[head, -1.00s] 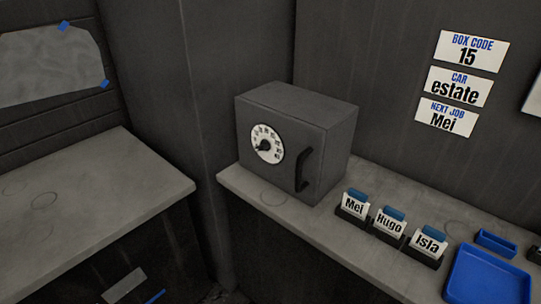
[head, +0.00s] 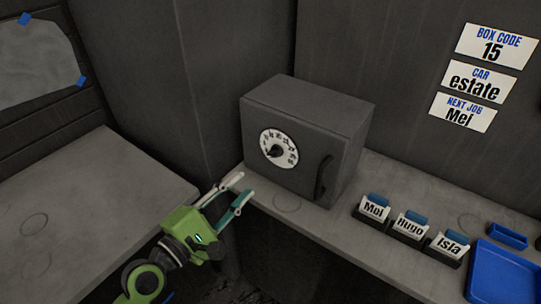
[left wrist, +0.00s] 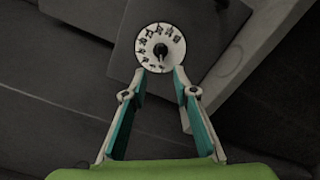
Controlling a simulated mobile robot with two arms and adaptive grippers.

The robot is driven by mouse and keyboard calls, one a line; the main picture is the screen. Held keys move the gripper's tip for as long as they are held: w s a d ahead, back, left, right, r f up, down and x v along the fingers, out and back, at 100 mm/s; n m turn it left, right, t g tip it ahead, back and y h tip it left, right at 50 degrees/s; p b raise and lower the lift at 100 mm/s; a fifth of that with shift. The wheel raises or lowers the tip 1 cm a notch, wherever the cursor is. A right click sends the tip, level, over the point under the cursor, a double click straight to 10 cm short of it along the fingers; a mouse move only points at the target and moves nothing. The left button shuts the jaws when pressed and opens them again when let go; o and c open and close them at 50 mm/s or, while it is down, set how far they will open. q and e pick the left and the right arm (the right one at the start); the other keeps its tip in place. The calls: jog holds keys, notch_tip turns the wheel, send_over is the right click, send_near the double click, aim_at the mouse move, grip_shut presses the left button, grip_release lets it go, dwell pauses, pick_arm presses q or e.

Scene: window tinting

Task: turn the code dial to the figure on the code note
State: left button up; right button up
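The code dial (head: 278,149) is a white disc with black figures and a dark pointer knob (head: 274,152) on the front of a grey box (head: 305,115). The pointer aims to the lower left in the head view. The code note (head: 495,46) on the back wall reads BOX CODE 15. My left gripper (head: 240,186) is open and empty, below and left of the dial. In the left wrist view the dial (left wrist: 160,48) lies just beyond the open fingertips (left wrist: 160,72), apart from them. The dial's figures are too small to read surely. My right gripper is not in view.
The box has a dark handle (head: 323,177) right of the dial. Holders with cards Mei (head: 374,210), Hugo (head: 411,225) and Isla (head: 450,245) stand on the bench, near a blue tray (head: 505,272). The left bench (head: 90,200) is mostly bare.

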aim_at(272, 156)
pick_arm(q)
jog(key=p+x, duration=0.2)
jog(key=x, duration=0.9)
jog(key=shift+w, duration=0.2)
jog(key=shift+w+d, duration=0.5)
jog(key=shift+w, duration=0.05)
jog(key=shift+f, duration=0.1)
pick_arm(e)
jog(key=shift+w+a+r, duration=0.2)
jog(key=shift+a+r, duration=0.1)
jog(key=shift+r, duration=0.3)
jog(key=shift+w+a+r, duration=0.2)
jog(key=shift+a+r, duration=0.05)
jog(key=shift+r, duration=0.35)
pick_arm(q)
grip_shut()
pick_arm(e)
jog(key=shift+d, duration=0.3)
